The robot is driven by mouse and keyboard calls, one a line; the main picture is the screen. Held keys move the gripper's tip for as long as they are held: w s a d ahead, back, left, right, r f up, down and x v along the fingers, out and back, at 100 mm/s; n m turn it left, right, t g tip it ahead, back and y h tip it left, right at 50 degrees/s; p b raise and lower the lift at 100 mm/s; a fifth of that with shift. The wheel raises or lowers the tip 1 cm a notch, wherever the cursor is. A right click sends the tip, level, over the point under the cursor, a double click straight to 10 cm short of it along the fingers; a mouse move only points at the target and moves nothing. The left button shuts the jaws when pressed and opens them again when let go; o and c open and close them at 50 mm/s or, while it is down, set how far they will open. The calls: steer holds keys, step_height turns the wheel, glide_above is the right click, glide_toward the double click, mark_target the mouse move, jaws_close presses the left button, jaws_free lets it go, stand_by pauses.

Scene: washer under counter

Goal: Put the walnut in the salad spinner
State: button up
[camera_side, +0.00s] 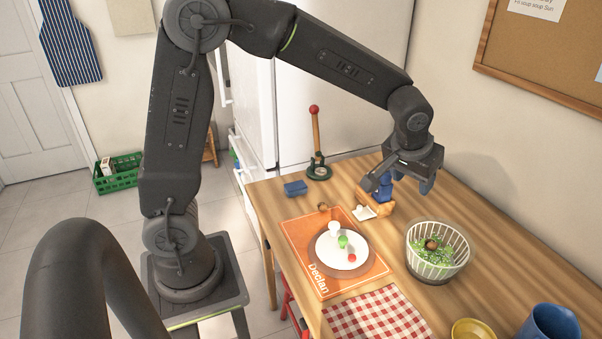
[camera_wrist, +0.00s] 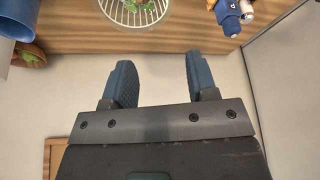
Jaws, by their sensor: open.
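The white-ribbed salad spinner (camera_side: 462,262) stands on the right of the wooden table in the side view, with green leaves inside. A round brown thing that looks like the walnut (camera_side: 431,245) rests on the leaves inside it. In the wrist view the spinner (camera_wrist: 120,18) is cut off by the top edge, and no walnut shows there. My gripper (camera_side: 402,184) is raised above the back of the table, behind and left of the spinner. It is open, and its blue fingers (camera_wrist: 160,62) have nothing between them in the wrist view.
A white plate (camera_side: 325,253) with small items lies on an orange placemat (camera_side: 304,239). A small brown object (camera_side: 323,207) sits at its back edge. A checked cloth (camera_side: 375,316), yellow bowl (camera_side: 473,331) and blue mug (camera_side: 551,324) are at front. A wooden-handled stand (camera_side: 317,148) rises behind.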

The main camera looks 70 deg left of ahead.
steer(key=s+a+r+m, duration=0.1)
steer(key=s+r+m, duration=0.1)
steer(key=s, duration=1)
steer(key=s+r+m+t+h, duration=0.1)
steer(key=s+r, duration=0.3)
steer(key=s, duration=0.8)
steer(key=shift+a+m, duration=0.35)
steer(key=shift+m, duration=0.05)
